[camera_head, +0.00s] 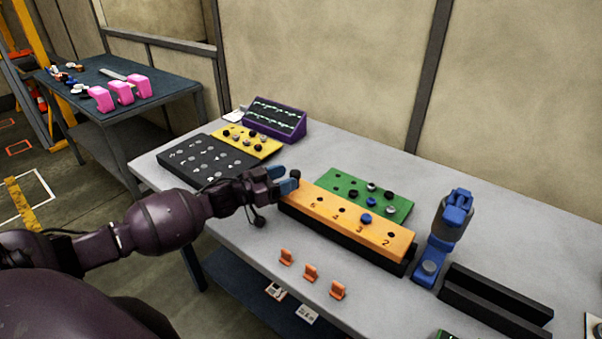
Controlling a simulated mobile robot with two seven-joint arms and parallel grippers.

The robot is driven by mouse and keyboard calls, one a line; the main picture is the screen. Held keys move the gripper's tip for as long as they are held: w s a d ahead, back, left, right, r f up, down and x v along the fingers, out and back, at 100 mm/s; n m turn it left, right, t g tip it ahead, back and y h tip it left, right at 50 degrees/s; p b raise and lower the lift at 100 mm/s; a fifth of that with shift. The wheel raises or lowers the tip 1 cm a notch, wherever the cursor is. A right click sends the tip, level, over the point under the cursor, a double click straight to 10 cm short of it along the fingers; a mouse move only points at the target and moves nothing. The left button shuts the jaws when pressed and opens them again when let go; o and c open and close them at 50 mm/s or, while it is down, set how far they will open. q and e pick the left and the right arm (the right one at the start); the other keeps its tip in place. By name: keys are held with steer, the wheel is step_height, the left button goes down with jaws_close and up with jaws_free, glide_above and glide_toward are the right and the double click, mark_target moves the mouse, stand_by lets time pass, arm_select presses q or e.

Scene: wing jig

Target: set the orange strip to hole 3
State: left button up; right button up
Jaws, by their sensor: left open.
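The orange strip (328,211) lies along a black bar (345,244) on the grey table. Its top has a row of dark holes with numbers; I read 6, 4, 3 and 2 from left to right. A blue pin (365,218) sits at the hole marked 3; the other visible holes look empty. My left gripper (284,181) is open at the strip's left end, its blue fingertips by that end and partly covering it. I cannot tell whether they touch it. My right gripper is not in view.
A green block (340,184) with knobs stands behind the strip. A blue and grey device (447,230) stands near its right end, beside black rails (495,298). Orange clips (311,273) stand in front. Black (185,165) and yellow (262,148) trays lie behind my left arm.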

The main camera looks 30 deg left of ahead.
arm_select(q)
steer(key=shift+x, duration=2.75)
jaws_close()
